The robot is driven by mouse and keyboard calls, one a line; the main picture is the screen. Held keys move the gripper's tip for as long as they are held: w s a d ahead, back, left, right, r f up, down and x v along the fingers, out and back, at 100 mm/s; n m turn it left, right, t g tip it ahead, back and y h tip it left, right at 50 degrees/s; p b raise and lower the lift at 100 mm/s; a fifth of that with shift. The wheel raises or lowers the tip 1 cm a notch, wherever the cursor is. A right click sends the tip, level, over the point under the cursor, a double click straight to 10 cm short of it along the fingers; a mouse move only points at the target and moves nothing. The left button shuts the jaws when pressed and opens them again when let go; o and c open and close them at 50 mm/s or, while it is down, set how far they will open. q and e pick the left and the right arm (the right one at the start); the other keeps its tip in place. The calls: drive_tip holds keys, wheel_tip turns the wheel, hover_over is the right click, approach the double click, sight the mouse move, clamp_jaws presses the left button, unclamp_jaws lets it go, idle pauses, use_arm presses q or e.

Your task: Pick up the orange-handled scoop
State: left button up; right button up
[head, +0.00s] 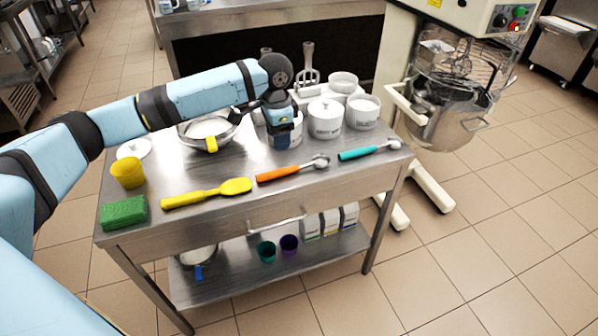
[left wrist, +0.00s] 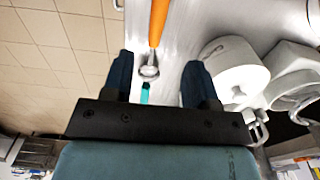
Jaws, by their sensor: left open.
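The orange-handled scoop (head: 292,169) lies on the steel table (head: 235,210), its metal bowl toward the right. In the left wrist view the orange scoop (left wrist: 157,24) shows its handle at the top and its metal bowl between my finger lines. My left gripper (head: 282,140) hangs above the table, behind the scoop in the head view, in front of white canisters. In the left wrist view my left gripper (left wrist: 158,80) has its two dark fingers wide apart with nothing held. My right gripper is not in view.
A yellow spatula (head: 206,193) lies left of the scoop and a teal-handled scoop (head: 370,151) right of it. White canisters (head: 325,119) stand close to my gripper. A metal bowl (head: 190,132), yellow cup (head: 128,173) and green sponge (head: 123,212) are farther left.

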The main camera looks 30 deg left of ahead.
use_arm(q)
hover_over(281, 170)
drive_tip(key=f, duration=0.5)
drive_tip(key=shift+a+f+b, duration=0.15)
drive_tip(key=shift+a+b, duration=0.1)
drive_tip(key=shift+b, duration=0.1)
drive_tip(key=f, duration=0.2)
drive_tip(key=f+b, duration=0.1)
drive_tip(key=f, duration=0.3)
drive_tip(key=shift+w+d+f, duration=0.15)
drive_tip(key=shift+d+f, duration=0.05)
drive_tip(key=shift+d, duration=0.05)
clamp_jaws()
